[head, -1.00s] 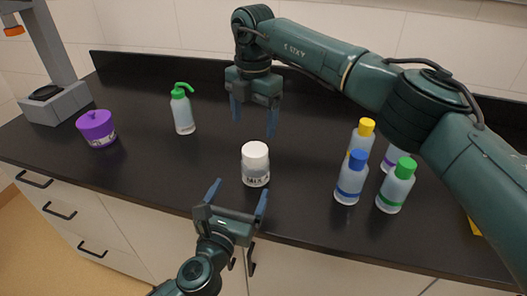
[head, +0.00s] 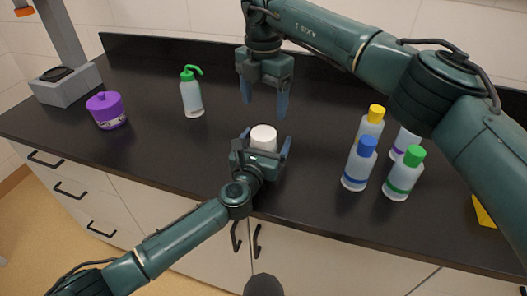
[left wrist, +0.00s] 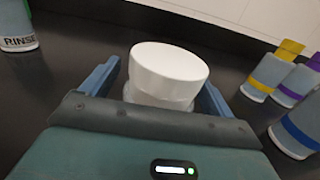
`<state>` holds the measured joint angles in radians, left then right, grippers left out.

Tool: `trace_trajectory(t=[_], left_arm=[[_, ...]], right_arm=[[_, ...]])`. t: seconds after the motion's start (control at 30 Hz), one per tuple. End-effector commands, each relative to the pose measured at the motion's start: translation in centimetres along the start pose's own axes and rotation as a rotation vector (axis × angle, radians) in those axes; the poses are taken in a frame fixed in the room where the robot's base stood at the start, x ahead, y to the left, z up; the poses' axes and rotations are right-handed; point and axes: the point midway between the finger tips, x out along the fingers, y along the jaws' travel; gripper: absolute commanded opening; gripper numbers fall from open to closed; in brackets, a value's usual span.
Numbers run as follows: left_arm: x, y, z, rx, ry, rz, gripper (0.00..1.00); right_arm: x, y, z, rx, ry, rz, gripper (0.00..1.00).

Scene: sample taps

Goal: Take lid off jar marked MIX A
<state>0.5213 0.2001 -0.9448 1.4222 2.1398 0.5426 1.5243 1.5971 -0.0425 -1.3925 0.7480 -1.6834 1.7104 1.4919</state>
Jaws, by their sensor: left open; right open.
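The jar (left wrist: 155,98) stands upright on the black counter, capped by a wide white lid (head: 264,136). The lid (left wrist: 168,70) fills the middle of the left wrist view. My left gripper (head: 264,143) is open, with one finger on either side of the jar; I cannot tell whether they touch it. The gripper hides the jar's body and its label in the head view. My right gripper (head: 264,106) is open and empty, pointing down above the counter just behind the jar.
Bottles with blue (head: 360,165), green (head: 404,175), yellow (head: 371,124) and purple-banded (head: 406,140) markings stand to the right. A green-topped rinse bottle (head: 191,97) and a purple-lidded tub (head: 106,111) stand left, near a grey stand (head: 66,88).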

Motion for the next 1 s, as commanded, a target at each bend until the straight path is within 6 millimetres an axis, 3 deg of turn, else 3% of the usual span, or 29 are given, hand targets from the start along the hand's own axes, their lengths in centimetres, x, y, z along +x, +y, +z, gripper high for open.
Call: trace_trajectory(t=[0.33, 1.0], left_arm=[[0.27, -0.02, -0.02, 0.001, 0.001, -0.001, 0.86], [0.24, 0.01, -0.05, 0.001, 0.001, 0.000, 0.31]], right_arm=[[0.00, 0.00, -0.01, 0.000, 0.000, 0.000, 0.77], [0.00, 0.00, -0.01, 0.000, 0.000, 0.000, 0.77]])
